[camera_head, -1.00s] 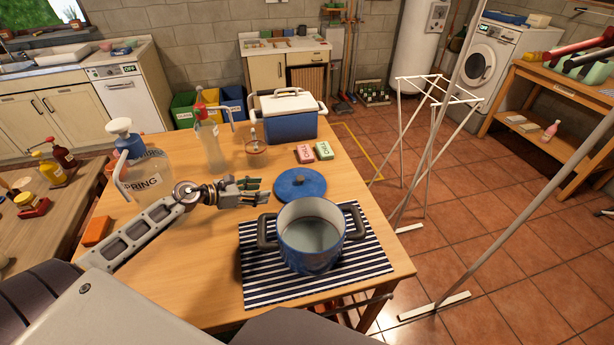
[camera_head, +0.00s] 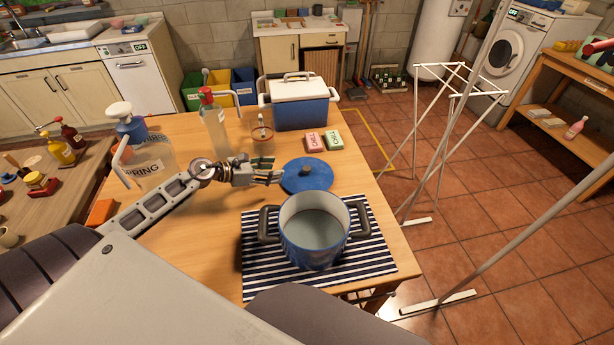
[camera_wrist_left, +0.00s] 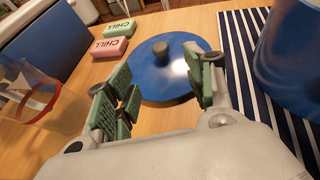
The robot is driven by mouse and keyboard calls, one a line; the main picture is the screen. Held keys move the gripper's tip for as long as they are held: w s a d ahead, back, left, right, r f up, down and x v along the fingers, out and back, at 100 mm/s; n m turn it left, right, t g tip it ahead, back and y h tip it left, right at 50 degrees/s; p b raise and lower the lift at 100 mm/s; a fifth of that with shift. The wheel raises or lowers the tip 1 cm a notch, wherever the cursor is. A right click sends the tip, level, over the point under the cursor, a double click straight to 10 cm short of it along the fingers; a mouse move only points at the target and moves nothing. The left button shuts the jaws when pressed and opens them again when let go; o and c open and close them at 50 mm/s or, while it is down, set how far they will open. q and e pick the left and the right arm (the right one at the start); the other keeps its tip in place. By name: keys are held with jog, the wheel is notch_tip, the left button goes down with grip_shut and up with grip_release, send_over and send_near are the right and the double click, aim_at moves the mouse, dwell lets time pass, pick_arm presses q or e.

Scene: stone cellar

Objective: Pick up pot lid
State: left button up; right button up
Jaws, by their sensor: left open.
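The pot lid (camera_head: 307,174) is a blue disc with a dark knob, lying flat on the wooden table behind the pot. It also shows in the left wrist view (camera_wrist_left: 160,82), ahead of my gripper. My left gripper (camera_head: 279,175) is open and empty, low over the table at the lid's left edge. In the wrist view its green-padded fingers (camera_wrist_left: 162,95) are spread on either side of the lid's near part, with the knob beyond the fingertips. The blue pot (camera_head: 313,242) stands open on a striped mat (camera_head: 376,258). My right gripper is not in view.
Pink (camera_head: 314,142) and green (camera_head: 334,140) boxes lie behind the lid. A blue-and-white cooler (camera_head: 301,107), a glass jar (camera_head: 262,138), a clear bottle (camera_head: 215,127) and a large spring-water jug (camera_head: 152,165) stand farther back and left. An orange block (camera_head: 102,212) lies near my left arm.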

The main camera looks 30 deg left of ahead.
aim_at(293, 180)
pick_arm(q)
jog(key=shift+x, duration=0.75)
jog(key=shift+w+d+f, duration=0.1)
jog(key=shift+w+d, duration=0.2)
jog(key=shift+w, duration=0.15)
jog(key=shift+x, duration=1.95)
jog(key=shift+w+d+f, duration=0.4)
jog(key=shift+w, duration=0.1)
jog(key=shift+w+d, duration=0.1)
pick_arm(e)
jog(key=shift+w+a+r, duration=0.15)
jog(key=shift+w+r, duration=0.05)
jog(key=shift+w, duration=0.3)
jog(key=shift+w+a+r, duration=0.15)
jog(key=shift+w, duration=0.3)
pick_arm(q)
jog(key=shift+w+f+p, duration=0.1)
jog(key=shift+p, duration=0.2)
